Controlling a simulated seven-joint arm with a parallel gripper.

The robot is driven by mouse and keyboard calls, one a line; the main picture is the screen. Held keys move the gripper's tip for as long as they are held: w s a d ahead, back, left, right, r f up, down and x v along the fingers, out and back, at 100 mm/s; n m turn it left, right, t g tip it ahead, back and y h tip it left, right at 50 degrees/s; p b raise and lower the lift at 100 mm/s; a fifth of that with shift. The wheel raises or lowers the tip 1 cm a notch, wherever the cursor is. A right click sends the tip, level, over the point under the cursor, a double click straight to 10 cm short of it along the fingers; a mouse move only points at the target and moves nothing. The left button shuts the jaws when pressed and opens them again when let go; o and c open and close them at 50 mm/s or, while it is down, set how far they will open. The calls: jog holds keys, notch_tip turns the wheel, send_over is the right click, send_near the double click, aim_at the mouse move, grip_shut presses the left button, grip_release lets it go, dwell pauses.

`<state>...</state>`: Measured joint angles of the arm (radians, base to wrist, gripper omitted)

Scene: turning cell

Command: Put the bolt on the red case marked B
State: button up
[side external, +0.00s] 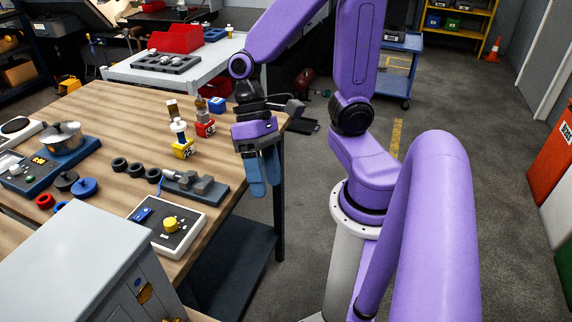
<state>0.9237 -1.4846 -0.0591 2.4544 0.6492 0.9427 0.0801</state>
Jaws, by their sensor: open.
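A red case (205,129) stands on the wooden table near its right side. It has a pale mark on its front, too small to read, and a brown bottle-like thing (200,106) is at its top or just behind it. A yellow case (183,149) with a pale mark stands in front of it, to the left, with a white and dark piece (179,128) on or behind it. I cannot tell for sure which small piece is the bolt. My gripper (265,182) points down, open and empty, by the table's right edge, right of both cases.
A blue case (217,104) stands behind the red one. A vise-like tool (194,183), several dark rings (136,169), a panel with a yellow knob (171,224) and a pot (62,138) occupy the table's front and left. Bare wood (110,113) lies at the back left.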

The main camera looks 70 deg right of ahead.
jog(key=s+d+n+t+h, duration=0.1)
jog(key=n, duration=0.3)
jog(key=s+n+t+h, duration=0.1)
jog(key=n, duration=0.3)
jog(key=s+d+r+n+t+h, duration=0.1)
jog(key=n+t+h, duration=0.1)
jog(key=n, duration=0.2)
jog(key=shift+s+d, duration=0.1)
jog(key=shift+d, duration=0.25)
